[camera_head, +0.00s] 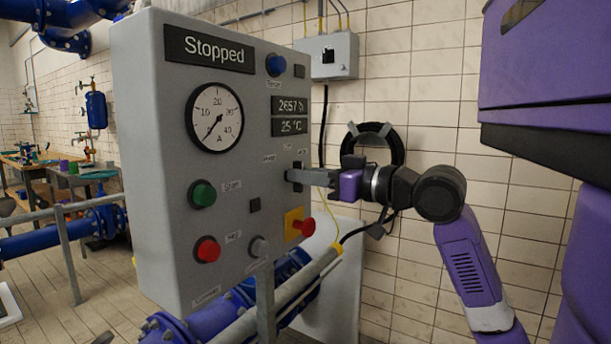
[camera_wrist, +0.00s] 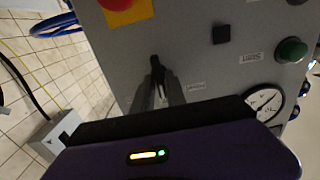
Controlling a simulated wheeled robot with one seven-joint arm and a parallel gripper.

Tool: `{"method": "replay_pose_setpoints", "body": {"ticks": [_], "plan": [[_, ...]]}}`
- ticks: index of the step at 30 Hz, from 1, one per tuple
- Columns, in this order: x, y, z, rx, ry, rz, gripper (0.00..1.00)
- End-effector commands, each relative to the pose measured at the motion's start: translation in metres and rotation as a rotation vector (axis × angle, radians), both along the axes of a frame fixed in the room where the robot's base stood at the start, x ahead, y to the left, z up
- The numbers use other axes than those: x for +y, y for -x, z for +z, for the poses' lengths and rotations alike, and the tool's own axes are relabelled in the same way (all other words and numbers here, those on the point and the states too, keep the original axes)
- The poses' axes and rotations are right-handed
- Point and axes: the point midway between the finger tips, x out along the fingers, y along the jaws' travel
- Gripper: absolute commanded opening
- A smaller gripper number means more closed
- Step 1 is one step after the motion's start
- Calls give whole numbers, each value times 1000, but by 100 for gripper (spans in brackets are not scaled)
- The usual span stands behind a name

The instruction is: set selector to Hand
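The grey control panel (camera_head: 165,240) fills the left middle of the head view, and its display (camera_head: 210,50) reads "Stopped". My gripper (camera_head: 292,178) is at the panel's right part, beside small labels, one above left and others above and to the right. It covers most of the selector in the head view. In the wrist view the selector's black handle (camera_wrist: 157,66) stands out from the panel face. The two grey fingers of my gripper (camera_wrist: 160,88) are close together, with the handle between their tips. The labels are too small to read surely, so the selector's setting is unclear.
A red knob on a yellow plate (camera_head: 299,225) sits just below my gripper. A green button (camera_head: 202,194), a red button (camera_head: 207,249) and a round gauge (camera_head: 214,118) are further left. A grey wall box (camera_head: 328,56) and a black hose coil (camera_head: 393,148) are behind.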

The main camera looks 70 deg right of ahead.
Motion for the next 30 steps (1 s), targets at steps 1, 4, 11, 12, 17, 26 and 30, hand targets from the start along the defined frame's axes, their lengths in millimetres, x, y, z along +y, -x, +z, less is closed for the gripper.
{"method": "replay_pose_setpoints", "body": {"ticks": [1,4,11,12,17,26,30], "plan": [[0,0,0,0,0,0,0],[0,0,0,1,3,0,0],[1,0,-2,14,57,1,0],[1,0,-3,18,78,1,0],[2,-1,-4,41,181,2,0],[3,-1,-5,101,423,1,0],[4,-1,-4,125,525,1,0]]}}
